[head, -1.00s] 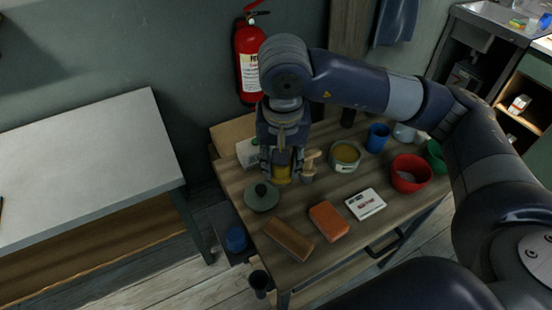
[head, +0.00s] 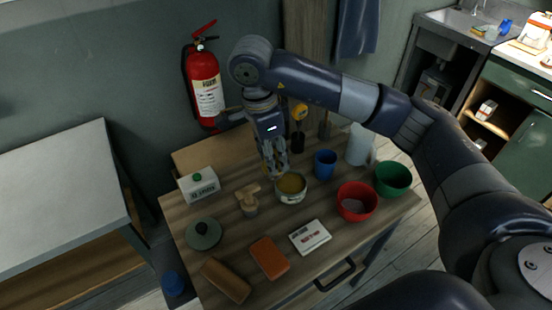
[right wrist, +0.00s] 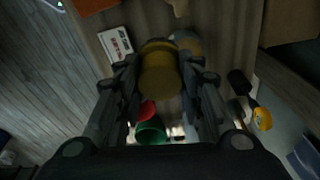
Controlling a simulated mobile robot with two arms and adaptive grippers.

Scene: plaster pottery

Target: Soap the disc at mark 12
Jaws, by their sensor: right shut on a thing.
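My right gripper (head: 275,172) is shut on a yellow sponge-like round piece and hangs over the open can (head: 291,197) of yellow stuff. In the right wrist view the yellow piece (right wrist: 160,70) sits between the fingers, with part of the can (right wrist: 186,42) behind it. I cannot tell whether the piece touches the can's contents. A grey-green disc with a dark knob (head: 204,234) lies flat at the table's left. No mark 12 can be read. My left gripper is not in view.
A wooden-handled tool (head: 248,200) stands left of the can. A blue cup (head: 325,165), red bowl (head: 356,202) and green bowl (head: 392,180) stand to the right. A white card (head: 310,237), orange block (head: 270,258) and brown block (head: 226,280) lie in front.

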